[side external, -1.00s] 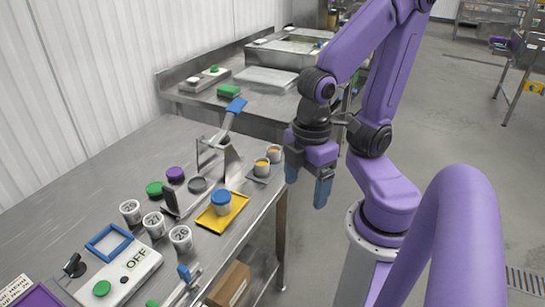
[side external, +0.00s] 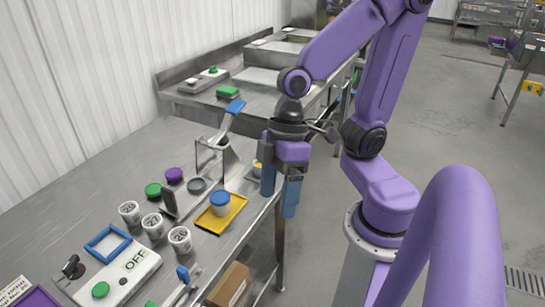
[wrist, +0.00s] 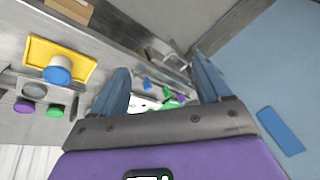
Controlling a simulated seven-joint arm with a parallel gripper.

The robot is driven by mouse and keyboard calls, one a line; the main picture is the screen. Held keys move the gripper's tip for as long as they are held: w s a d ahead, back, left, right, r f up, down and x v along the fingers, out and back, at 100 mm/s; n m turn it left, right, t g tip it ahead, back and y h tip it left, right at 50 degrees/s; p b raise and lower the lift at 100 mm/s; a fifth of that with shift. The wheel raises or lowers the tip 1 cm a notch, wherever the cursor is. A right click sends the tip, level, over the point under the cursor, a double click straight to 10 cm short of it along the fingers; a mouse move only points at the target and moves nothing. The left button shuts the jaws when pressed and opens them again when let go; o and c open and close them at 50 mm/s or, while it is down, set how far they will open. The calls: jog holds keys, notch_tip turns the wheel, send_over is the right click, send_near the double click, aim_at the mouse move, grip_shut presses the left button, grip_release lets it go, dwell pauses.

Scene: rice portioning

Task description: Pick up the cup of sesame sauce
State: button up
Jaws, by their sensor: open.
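My gripper (side external: 279,204) is open and empty, fingers pointing down, at the table's right edge in the side view. Its two blue fingers also show apart in the wrist view (wrist: 162,72), with nothing between them. A small cup with yellow contents (side external: 257,168) shows partly behind the fingers; the cup beside it is hidden now. A white cup with a blue lid (side external: 220,203) stands on a yellow tray (side external: 238,208), left of my gripper; its lid shows in the wrist view (wrist: 57,70). I cannot tell which cup holds sesame sauce.
Several white numbered cups (side external: 180,239) stand at the table's front left, near a white box marked OFF (side external: 135,262). A metal stand with a blue-handled tool (side external: 233,112) rises behind the yellow tray.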

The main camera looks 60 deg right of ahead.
jog(key=w+a+r+m+t+y, duration=0.1)
jog(key=w+r+m+t+y, duration=0.15)
jog(key=w, duration=0.45)
jog(key=w+a+r+m+t+y, duration=0.1)
jog(key=w+a+m+t, duration=0.15)
jog(key=w, duration=0.35)
jog(key=w+d+r+m+t+h, duration=0.1)
jog(key=w+d+m+t+h, duration=0.5)
jog(key=w+d, duration=0.55)
jog(key=d+f+m+g+h, duration=0.25)
jog(key=d+m+h, duration=0.4)
jog(key=d, duration=0.75)
jog(key=s+d+f+m+g+y, duration=0.1)
jog(key=s+d+f+m+g, duration=0.3)
jog(key=s+d+m+g, duration=0.3)
jog(key=shift+n+t, duration=0.25)
jog(key=shift+s+a+f+x, duration=0.1)
jog(key=shift+s+a+x, duration=0.05)
jog(key=shift+x, duration=1.75)
jog(key=shift+s+a+f+x, duration=0.1)
jog(key=shift+s+x, duration=0.05)
jog(key=shift+x, duration=1.75)
jog(key=shift+s+a+x, duration=0.15)
jog(key=shift+s+x, duration=0.05)
jog(key=shift+x, duration=1.7)
